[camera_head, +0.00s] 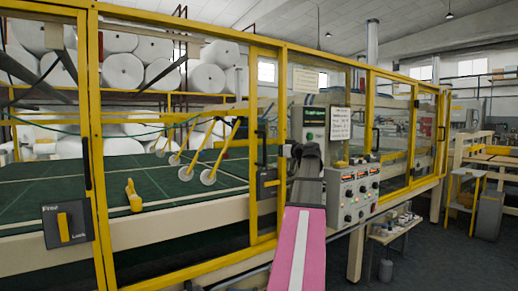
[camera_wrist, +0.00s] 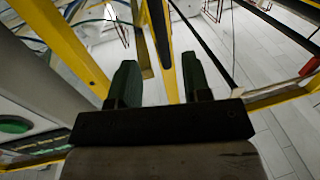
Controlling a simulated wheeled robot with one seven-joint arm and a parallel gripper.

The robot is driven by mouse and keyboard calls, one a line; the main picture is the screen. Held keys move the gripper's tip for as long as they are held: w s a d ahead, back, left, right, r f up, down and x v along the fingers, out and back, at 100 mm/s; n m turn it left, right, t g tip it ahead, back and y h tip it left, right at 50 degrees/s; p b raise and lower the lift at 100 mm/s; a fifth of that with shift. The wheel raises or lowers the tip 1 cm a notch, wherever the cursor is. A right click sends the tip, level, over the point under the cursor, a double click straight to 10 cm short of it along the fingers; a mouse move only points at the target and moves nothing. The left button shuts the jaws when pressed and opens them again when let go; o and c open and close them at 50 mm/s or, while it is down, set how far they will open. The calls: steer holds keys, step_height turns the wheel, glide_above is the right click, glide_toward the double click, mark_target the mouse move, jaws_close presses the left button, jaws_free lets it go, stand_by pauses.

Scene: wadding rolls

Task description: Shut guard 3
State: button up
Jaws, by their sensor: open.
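Yellow-framed guards with clear panels run along the front of the machine; I cannot read a number on any, so I cannot tell which is guard 3. The left guard frame (camera_head: 97,150) has a dark upright handle (camera_head: 86,163) and a "Free/Lock" plate (camera_head: 68,225) with an upright yellow lever. A narrow yellow frame (camera_head: 254,150) stands near the middle, with another dark latch plate (camera_head: 267,184) beside it. My gripper (camera_head: 297,152) is in front of the frame by the control panel. In the wrist view my gripper (camera_wrist: 158,65) has its green fingers apart, with a yellow bar (camera_wrist: 163,50) beyond them.
A control box (camera_head: 355,192) with knobs and a green-lit display (camera_head: 315,117) stand right of the latch. A green bed (camera_head: 200,175) with yellow-armed rollers lies behind the frames. White rolls (camera_head: 123,72) are stacked behind. Grey floor (camera_head: 430,250) is open at right.

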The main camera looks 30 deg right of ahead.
mark_target(265, 148)
steer(key=x, duration=1)
steer(key=shift+w, duration=0.35)
steer(key=shift+a, duration=0.15)
jaws_close()
